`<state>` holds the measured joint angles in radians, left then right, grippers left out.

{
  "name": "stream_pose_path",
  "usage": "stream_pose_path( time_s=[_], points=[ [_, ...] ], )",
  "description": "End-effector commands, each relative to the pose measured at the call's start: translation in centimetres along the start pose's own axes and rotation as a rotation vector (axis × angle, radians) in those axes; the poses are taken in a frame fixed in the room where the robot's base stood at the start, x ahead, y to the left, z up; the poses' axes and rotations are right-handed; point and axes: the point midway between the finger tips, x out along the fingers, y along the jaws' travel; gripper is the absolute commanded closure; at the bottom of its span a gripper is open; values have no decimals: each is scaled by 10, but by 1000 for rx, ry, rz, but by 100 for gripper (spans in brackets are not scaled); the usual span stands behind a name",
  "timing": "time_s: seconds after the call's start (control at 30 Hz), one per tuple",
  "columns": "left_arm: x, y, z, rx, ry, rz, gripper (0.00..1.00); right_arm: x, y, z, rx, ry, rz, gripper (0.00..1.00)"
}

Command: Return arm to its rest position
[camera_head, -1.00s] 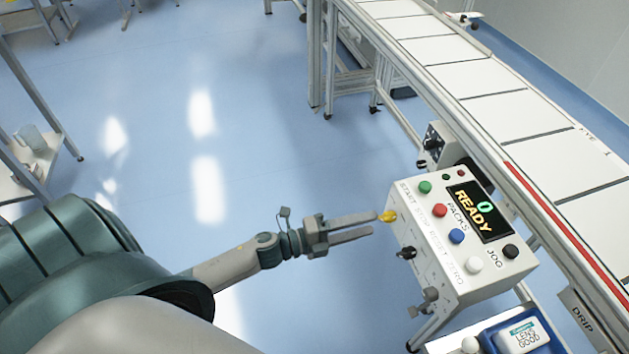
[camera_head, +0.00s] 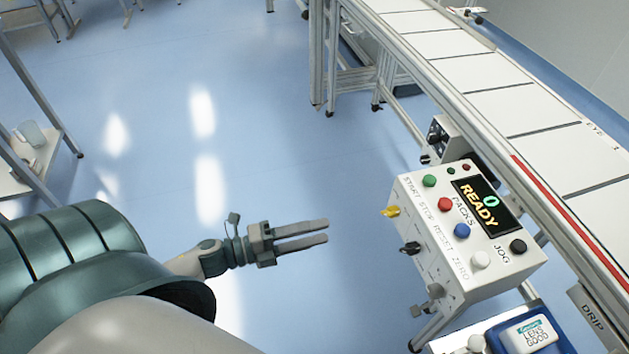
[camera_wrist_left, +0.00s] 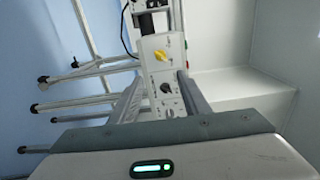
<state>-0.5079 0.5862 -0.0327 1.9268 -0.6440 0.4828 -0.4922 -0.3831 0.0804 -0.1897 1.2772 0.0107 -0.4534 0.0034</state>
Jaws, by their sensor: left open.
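My left gripper (camera_head: 302,236) is open and empty over the blue floor, its two parallel fingers pointing right. A clear gap lies between its fingertips and the white control box (camera_head: 425,245) to its right. The box carries a yellow knob (camera_head: 390,211) and a black knob (camera_head: 410,248) on its near side. In the left wrist view the control box panel (camera_wrist_left: 155,45) shows ahead, with its yellow knob (camera_wrist_left: 161,56) near the middle. My right gripper is not in view.
A conveyor (camera_head: 500,90) with white plates runs along the right behind the control box. A blue container (camera_head: 525,335) sits at lower right. A shelf (camera_head: 40,155) stands at far left. The floor (camera_head: 270,130) between is clear.

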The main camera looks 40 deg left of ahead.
Motion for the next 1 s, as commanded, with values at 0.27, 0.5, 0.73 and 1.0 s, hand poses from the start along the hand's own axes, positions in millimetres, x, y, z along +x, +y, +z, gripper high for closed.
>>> stream_pose_path(
  time_s=[0.27,0.5,0.73,1.0],
  points=[
    [0,0,0,1,0,0,57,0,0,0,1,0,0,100],
    [0,1,1,-4,-4,1,57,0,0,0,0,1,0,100],
    [1,36,18,-151,-121,34,57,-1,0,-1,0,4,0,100],
    [-15,169,36,-652,-491,155,57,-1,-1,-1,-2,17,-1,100]
  ],
)
